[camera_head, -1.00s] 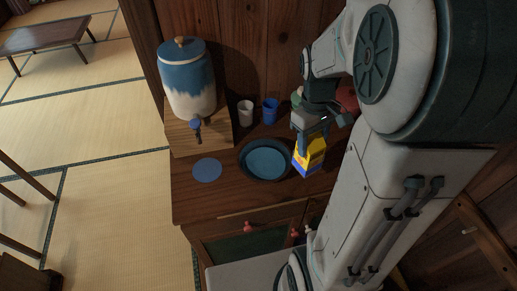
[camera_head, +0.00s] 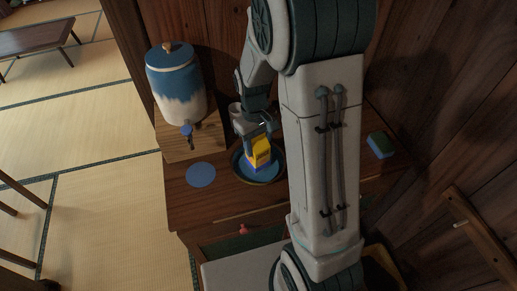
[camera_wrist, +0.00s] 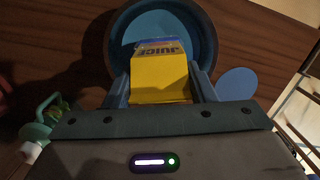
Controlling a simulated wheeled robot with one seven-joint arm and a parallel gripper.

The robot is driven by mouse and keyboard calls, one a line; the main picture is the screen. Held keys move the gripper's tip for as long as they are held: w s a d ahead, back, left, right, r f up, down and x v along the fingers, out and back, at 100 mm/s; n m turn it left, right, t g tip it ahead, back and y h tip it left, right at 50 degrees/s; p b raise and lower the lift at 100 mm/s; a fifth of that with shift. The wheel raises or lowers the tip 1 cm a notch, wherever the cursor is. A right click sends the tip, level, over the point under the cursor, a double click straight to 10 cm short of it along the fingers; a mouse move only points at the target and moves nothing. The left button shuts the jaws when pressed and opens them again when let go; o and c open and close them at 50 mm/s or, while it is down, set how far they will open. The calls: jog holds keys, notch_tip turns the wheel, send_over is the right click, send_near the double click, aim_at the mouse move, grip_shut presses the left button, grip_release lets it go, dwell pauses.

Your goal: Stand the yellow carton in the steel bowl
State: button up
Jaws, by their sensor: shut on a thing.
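The yellow carton (camera_head: 261,150), with a blue lower part, is upright or nearly so in the head view. It also shows in the wrist view (camera_wrist: 160,78), between the two fingers with "JUICE" lettering on it. My gripper (camera_head: 257,137) is shut on the carton from above. The bowl (camera_head: 238,174) has a dark rim and a blue-looking inside, and the carton is over or within its opening. The wrist view shows the bowl's rim (camera_wrist: 114,42) beyond the carton. I cannot tell whether the carton's base touches the bowl's floor.
A flat blue disc (camera_head: 201,174) lies left of the bowl on the wooden cabinet top (camera_head: 200,209). A blue and white dispenser (camera_head: 178,85) stands behind it. A pale cup (camera_head: 235,109) is partly hidden by my arm. A green and blue block (camera_head: 381,145) lies at the right.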

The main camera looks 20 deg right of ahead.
jog(key=shift+f, duration=1.8)
jog(key=shift+f, duration=0.2)
jog(key=o, duration=1.5)
jog(key=shift+r, duration=0.1)
